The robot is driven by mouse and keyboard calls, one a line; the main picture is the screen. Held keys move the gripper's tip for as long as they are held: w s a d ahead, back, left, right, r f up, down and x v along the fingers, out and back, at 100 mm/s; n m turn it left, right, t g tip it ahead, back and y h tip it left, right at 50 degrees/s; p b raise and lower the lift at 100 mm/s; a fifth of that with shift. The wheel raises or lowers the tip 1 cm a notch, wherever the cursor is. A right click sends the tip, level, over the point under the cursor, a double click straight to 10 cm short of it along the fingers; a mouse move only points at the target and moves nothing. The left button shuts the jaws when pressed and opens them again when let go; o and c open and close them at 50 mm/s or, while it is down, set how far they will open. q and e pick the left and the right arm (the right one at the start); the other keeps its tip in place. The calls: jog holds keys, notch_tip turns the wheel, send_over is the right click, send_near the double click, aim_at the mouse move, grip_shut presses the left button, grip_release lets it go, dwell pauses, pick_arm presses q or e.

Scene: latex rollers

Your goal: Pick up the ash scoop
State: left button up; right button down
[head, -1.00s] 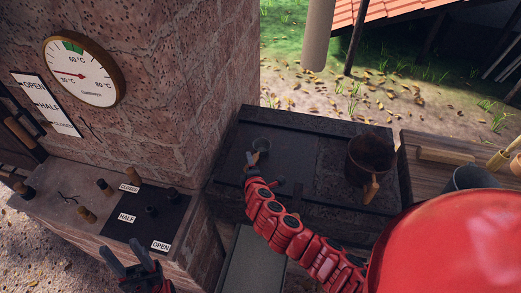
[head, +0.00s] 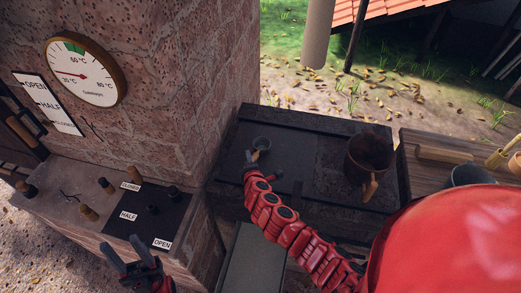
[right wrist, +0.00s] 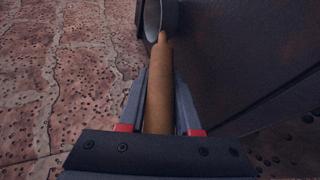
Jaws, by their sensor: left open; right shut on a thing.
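The ash scoop has a small grey bowl (head: 261,143) and a wooden handle (right wrist: 159,88). In the head view it is over the left part of the dark slab top, near the brick wall. My right gripper (right wrist: 160,95) is shut on the handle, with one finger on each side, and the bowl points away from it. In the head view my right gripper (head: 251,160) hides part of the handle. I cannot tell whether the bowl touches the slab. My left gripper (head: 127,252) is open and empty in front of the ledge.
A dark bucket (head: 368,155) with a wooden handle stands on the right of the slab (head: 300,150). A wooden bench (head: 420,140) with tools is further right. A brick wall (head: 170,100) with a gauge (head: 86,72) and a pegged ledge (head: 60,205) are left.

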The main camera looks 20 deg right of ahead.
dwell(0.4)
jog(key=shift+r, duration=0.5)
notch_tip(320, 180, up, 3)
jog(key=shift+f+b, duration=0.15)
jog(key=shift+b, duration=0.45)
jog(key=s+a+r+b, duration=0.1)
jog(key=s+a+b, duration=0.2)
jog(key=s, duration=1.2)
jog(key=shift+a+r, duration=0.2)
jog(key=shift+a, duration=1.2)
